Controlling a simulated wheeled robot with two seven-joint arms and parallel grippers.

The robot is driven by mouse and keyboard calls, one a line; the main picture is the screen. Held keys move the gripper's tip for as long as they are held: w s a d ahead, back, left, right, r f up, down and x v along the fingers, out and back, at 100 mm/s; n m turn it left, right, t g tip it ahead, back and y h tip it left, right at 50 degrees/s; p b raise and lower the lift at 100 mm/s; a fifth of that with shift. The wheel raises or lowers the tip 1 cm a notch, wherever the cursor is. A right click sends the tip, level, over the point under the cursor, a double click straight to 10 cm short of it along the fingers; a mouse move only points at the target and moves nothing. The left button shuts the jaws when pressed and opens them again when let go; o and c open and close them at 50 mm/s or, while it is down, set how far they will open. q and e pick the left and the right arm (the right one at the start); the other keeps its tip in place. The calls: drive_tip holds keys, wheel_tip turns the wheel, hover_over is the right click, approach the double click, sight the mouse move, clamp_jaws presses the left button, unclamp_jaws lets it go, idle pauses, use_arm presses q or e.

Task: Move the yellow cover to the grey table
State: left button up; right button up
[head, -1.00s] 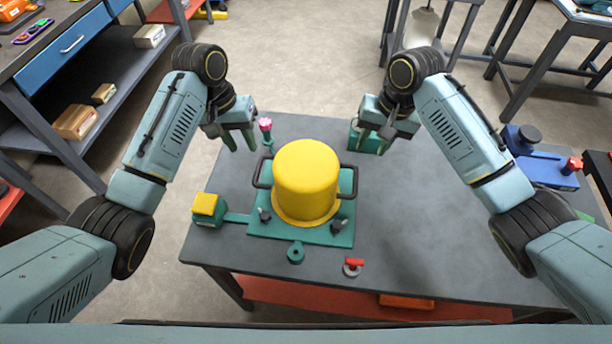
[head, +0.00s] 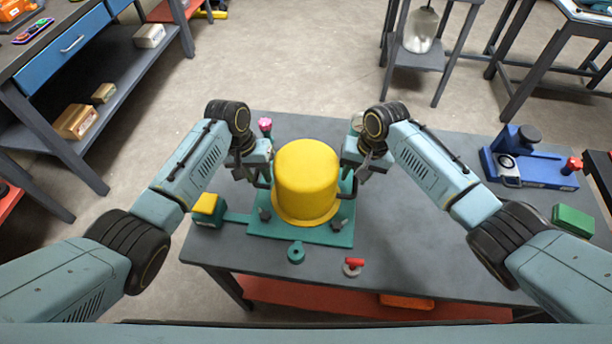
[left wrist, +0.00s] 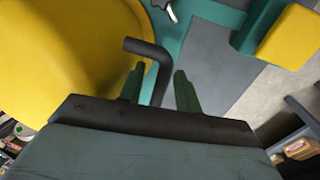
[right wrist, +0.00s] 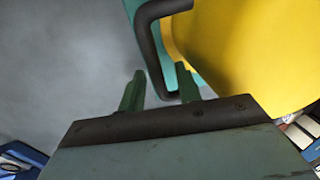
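The yellow cover (head: 307,182), a domed cylinder with a black handle on each side, stands upright on a teal base plate (head: 335,236) on the grey-topped table (head: 420,262). My left gripper (head: 259,174) is at the left handle. In the left wrist view its fingers (left wrist: 158,90) are apart, with the handle bar (left wrist: 158,62) between them. My right gripper (head: 353,174) is at the right handle. In the right wrist view its fingers (right wrist: 160,88) are apart, with the handle (right wrist: 147,42) between them. Gaps show beside both bars.
A teal box with a yellow top (head: 207,207) sits left of the plate. A teal ring (head: 296,253) and a red-handled part (head: 353,266) lie in front. A blue fixture (head: 530,160) and green block (head: 573,220) are at right. A shelved bench (head: 60,130) stands left.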

use_arm(q)
clamp_jaws()
use_arm(e)
clamp_jaws()
use_arm(q)
drive_tip(key=shift+r, duration=0.1)
use_arm(e)
drive_tip(key=shift+w+r, duration=0.1)
idle(0.9)
